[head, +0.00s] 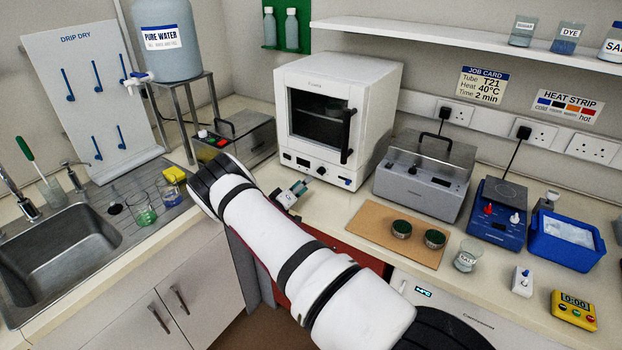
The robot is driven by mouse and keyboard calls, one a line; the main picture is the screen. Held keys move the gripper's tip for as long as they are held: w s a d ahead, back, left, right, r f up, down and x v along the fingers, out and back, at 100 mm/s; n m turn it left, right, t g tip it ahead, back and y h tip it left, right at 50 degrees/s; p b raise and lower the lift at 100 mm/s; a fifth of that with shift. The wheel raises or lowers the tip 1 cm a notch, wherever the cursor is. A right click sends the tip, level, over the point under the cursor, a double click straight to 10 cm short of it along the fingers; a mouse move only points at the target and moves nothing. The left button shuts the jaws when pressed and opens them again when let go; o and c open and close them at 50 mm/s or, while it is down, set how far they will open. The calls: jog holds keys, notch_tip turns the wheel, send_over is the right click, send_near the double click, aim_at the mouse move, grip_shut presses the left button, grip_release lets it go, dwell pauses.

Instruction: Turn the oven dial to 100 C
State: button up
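The oven (365,100) is a white box with a dark window and a black vertical handle. It stands at the back middle of the bench, its door shut. My gripper (297,189) shows small and partly hidden behind my white arm, in front of and below the oven's control strip. It appears apart from the oven. I cannot tell whether its fingers are open or shut.
A metal bath (425,180) stands right of the oven, with a brown board (385,228) bearing two dark-lidded jars in front. Another metal box (235,142) stands left. A sink (60,250) and beakers are at the left. Bare bench shows before the oven.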

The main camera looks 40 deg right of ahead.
jog(key=shift+v, duration=2)
jog(key=shift+o, duration=0.5)
